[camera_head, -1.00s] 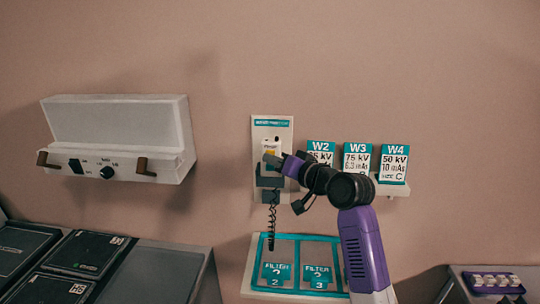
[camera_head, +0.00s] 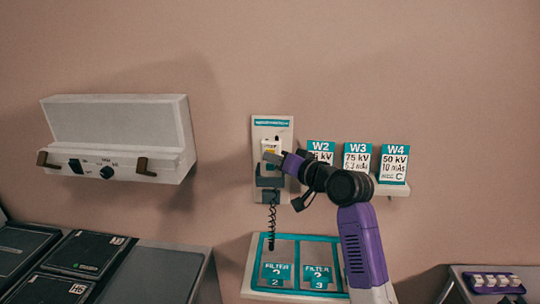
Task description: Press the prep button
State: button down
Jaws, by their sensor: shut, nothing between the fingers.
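A pale wall panel (camera_head: 284,132) with a teal label strip at its top is in the middle of the head view. A small white box with a yellow mark (camera_head: 270,146) sits on the panel. A dark holder (camera_head: 267,182) is below it, with a coiled cord (camera_head: 271,225) hanging down. My gripper (camera_head: 273,158) is shut and empty, in front of the panel at the lower part of the white box. I cannot tell whether it touches it. I cannot make out which part is the prep button; my gripper hides some of the panel.
Cards W2 (camera_head: 320,151), W3 (camera_head: 357,161) and W4 (camera_head: 393,164) stand on a small ledge right of the panel. A filter tray (camera_head: 254,268) is below. A white wall box (camera_head: 118,122) with a knob is at left. Dark cassettes (camera_head: 87,252) lie lower left.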

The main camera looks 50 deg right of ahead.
jog(key=shift+s+a+p, duration=0.35)
jog(key=shift+s+a, duration=0.25)
jog(key=shift+a, duration=0.15)
jog(key=shift+s+a+p, duration=0.45)
jog(key=shift+s+a, duration=0.35)
jog(key=shift+a, duration=0.2)
jog(key=shift+s+a+p, duration=0.4)
jog(key=shift+s+a, duration=0.35)
jog(key=shift+a, duration=0.25)
